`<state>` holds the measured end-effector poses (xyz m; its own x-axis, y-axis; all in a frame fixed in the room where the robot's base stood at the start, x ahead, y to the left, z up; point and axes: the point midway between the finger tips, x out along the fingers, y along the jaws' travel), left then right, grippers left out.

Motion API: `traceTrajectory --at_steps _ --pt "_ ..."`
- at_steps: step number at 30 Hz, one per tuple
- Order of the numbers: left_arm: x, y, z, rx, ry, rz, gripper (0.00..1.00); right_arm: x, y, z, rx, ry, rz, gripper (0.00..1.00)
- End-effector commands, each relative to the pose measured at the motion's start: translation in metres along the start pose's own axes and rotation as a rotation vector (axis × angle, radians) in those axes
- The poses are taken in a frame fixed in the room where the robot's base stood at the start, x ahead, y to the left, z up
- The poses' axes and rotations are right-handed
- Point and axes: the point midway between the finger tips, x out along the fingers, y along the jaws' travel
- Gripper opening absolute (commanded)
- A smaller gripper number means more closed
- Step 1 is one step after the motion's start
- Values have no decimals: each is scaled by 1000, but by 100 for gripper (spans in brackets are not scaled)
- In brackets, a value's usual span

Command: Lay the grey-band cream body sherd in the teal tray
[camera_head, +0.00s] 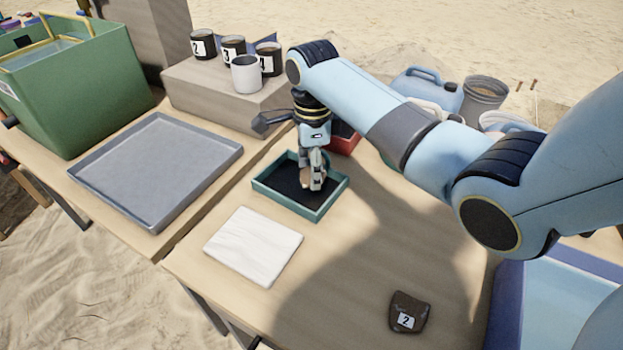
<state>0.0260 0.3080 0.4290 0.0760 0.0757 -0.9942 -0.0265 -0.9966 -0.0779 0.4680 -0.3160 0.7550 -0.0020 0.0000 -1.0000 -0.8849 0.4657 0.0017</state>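The teal tray (322,213) sits on the wooden table, left of the middle of the view, with a dark inner floor. My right gripper (312,184) reaches in from the right and points down into this tray. A small tan-cream piece (305,178), seemingly the cream body sherd, shows at its fingertips, and the fingers look closed on it. The fingers hide much of the piece, and no grey band can be made out. I cannot tell whether it touches the tray floor. My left gripper is not in view.
A red tray (345,140) stands just behind the teal tray. A white slab (253,246) lies in front, and a dark sherd labelled 2 (408,313) at front right. A large grey tray (160,168) and a block with several cups (215,92) are left and behind.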

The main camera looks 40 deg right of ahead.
Motion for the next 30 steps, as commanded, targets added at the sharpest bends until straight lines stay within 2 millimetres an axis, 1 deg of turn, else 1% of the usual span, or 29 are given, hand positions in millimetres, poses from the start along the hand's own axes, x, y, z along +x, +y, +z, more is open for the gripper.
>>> traceTrajectory --at_steps 4,9,11,20,21,23,30 --pt "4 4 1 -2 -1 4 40 12 -1 1 0 2 1 24" --pt "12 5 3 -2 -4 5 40 39 0 0 0 2 1 24" --pt "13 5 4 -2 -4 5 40 41 -1 1 -1 1 0 24" --pt "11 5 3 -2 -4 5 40 42 -1 1 -1 1 -1 24" --pt "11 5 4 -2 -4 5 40 43 -1 1 -1 1 -1 54" --pt "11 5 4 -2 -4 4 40 42 -1 1 -1 1 -1 62" --pt "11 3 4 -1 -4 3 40 42 -1 0 -1 1 -1 63"
